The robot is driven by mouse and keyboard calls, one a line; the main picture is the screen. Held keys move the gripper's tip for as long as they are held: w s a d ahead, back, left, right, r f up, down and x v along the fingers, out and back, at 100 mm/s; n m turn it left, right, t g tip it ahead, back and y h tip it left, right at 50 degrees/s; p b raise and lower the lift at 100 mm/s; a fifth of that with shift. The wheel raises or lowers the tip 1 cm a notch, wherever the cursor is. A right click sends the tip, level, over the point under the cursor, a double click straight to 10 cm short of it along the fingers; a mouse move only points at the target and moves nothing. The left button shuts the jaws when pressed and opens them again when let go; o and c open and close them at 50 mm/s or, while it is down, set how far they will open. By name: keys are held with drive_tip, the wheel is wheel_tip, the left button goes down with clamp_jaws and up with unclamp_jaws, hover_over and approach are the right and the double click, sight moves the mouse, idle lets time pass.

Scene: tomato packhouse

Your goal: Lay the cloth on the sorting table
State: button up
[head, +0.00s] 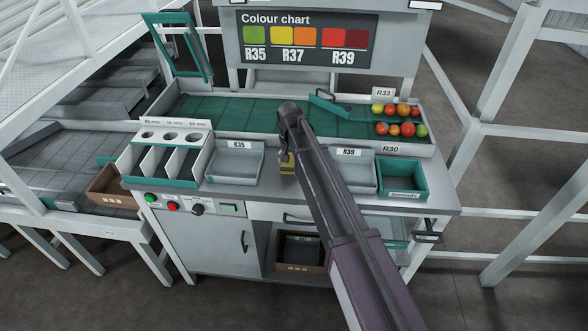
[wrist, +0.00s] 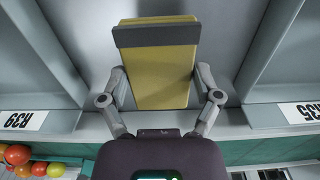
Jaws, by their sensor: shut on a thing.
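My gripper (wrist: 160,72) is shut on a yellow, flat-sided thing with a dark grey band across its far end, which I take to be the folded cloth (wrist: 155,80). In the head view, a small yellow part of the cloth (head: 287,168) shows beside my arm, between the R35 and R39 trays. My arm hides most of my gripper there. The sorting table (head: 446,199) has a grey top and a green bed at the back. I cannot tell whether the cloth touches the table top.
The R35 tray (head: 233,179) and R39 tray (head: 360,186) look empty and flank the gap. A teal bin (head: 400,193) stands at right. Several tomatoes (head: 393,128) lie on the green bed at back right. A three-slot sizer (head: 140,176) stands at left.

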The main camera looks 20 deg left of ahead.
drive_tip(key=shift+f+b, duration=0.95)
drive_tip(key=shift+f, duration=0.35)
drive_tip(key=shift+f, duration=0.15)
drive_tip(key=o, duration=0.8)
drive_tip(key=shift+r, duration=0.2)
wheel_tip(320, 180, up, 12)
drive_tip(key=p, duration=1.2)
drive_tip(key=shift+s, duration=0.1)
